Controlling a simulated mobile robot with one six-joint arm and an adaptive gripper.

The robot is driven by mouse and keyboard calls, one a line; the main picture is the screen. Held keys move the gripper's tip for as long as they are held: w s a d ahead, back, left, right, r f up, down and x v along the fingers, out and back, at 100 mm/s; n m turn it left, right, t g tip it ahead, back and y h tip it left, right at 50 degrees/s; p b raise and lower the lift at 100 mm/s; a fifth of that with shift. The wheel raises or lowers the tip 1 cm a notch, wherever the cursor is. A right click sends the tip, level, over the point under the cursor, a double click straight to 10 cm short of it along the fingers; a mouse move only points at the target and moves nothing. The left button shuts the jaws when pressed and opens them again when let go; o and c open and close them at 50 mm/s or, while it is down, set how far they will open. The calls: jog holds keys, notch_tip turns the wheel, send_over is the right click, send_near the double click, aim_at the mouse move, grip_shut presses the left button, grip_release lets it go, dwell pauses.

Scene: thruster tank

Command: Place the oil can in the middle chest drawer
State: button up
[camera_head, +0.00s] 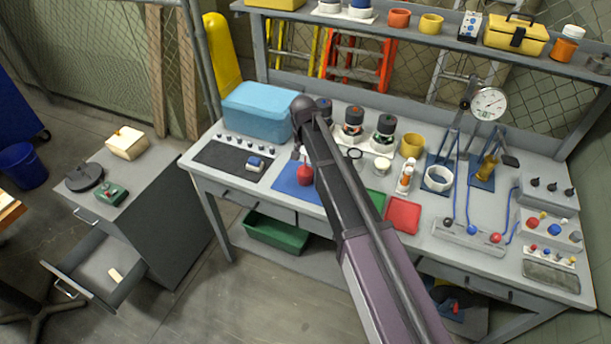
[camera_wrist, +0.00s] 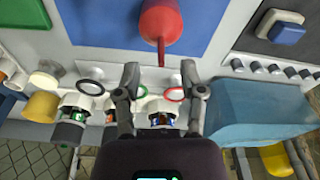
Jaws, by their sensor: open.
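The red oil can (camera_head: 305,173) stands on the blue mat (camera_head: 287,180) on the workbench, partly hidden by my arm. In the wrist view the red can (camera_wrist: 160,20) is at the top middle, with its thin spout pointing down the picture. My gripper (camera_wrist: 160,80) is open and empty, its two fingertips apart and short of the can. In the head view my arm hides most of the gripper. The grey chest (camera_head: 165,205) stands at the left. One drawer (camera_head: 95,268), below the top one, is pulled out and holds a small pale block (camera_head: 116,275).
A blue box (camera_head: 258,110) stands on the bench left of my arm. Bottles, a red tray (camera_head: 402,214) and a dial gauge (camera_head: 490,103) crowd its right side. A shelf (camera_head: 400,35) runs above the back. The floor between chest and bench is clear.

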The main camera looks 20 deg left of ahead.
aim_at(305, 165)
jog(key=shift+w+a+f+b, duration=0.1)
jog(key=shift+w+f+b, duration=0.05)
jog(key=shift+f+b, duration=0.65)
jog(key=shift+w+f+b, duration=0.2)
jog(key=shift+f+b, duration=0.55)
jog(key=shift+f, duration=0.1)
jog(key=shift+w+a+f+b, duration=0.1)
jog(key=shift+w+f+b, duration=0.05)
jog(key=shift+f+b, duration=0.65)
grip_shut()
